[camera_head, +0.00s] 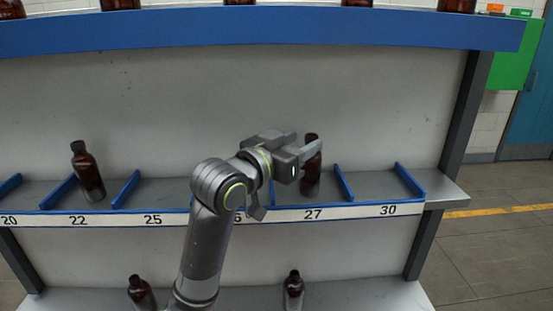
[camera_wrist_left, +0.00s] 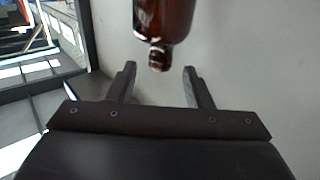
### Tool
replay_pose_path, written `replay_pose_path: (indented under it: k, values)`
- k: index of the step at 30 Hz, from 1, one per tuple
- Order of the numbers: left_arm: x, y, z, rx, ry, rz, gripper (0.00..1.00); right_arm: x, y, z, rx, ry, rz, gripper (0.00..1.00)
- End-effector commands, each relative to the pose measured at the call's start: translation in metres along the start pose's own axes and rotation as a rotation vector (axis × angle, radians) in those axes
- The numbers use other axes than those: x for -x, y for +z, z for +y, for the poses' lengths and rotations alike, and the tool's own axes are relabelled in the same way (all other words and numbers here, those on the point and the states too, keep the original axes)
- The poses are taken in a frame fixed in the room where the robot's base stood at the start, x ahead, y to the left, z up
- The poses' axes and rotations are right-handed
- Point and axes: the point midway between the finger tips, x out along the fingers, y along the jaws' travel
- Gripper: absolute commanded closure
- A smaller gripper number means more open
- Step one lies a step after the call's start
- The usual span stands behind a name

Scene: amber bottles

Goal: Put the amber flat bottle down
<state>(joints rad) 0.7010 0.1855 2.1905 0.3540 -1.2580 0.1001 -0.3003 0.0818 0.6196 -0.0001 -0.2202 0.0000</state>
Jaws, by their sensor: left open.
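The amber flat bottle (camera_head: 311,182) stands about upright on the middle shelf in the slot above label 27. Part of its upper side is hidden behind my left gripper (camera_head: 301,153) in the head view. In the left wrist view the amber bottle (camera_wrist_left: 165,20) lies just beyond the fingertips, its neck end toward them. The left gripper (camera_wrist_left: 160,72) is open and empty, with a gap between its fingers. My right gripper is in neither view.
Blue dividers (camera_head: 344,183) split the middle shelf (camera_head: 380,184). Another amber bottle (camera_head: 87,174) stands tilted near label 22. Two bottles (camera_head: 293,290) stand on the lower shelf, and several on the top shelf. The slot above label 30 is empty.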

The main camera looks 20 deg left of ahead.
Motion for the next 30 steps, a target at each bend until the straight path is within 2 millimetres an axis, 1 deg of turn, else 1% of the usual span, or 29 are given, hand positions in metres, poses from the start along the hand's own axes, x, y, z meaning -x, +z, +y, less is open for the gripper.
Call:
replay_pose_path:
  k: [1,6,9,12,18,30]
  values:
    - [0.011,0.002,-0.001,-0.005,-0.002,0.003,0.54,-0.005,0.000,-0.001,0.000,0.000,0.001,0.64]
    - [0.043,0.002,-0.001,-0.005,-0.001,0.002,0.54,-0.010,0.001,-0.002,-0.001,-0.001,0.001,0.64]
    - [0.058,0.001,-0.001,-0.006,-0.002,0.001,0.54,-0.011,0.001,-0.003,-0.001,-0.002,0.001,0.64]
    - [0.069,0.000,-0.001,-0.004,-0.001,0.000,0.54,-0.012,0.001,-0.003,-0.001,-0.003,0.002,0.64]
    - [0.079,0.000,0.000,-0.001,0.000,-0.001,0.54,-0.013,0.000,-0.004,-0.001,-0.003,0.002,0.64]
    - [0.079,0.000,0.000,0.000,0.000,-0.001,0.54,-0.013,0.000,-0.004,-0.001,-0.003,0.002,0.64]
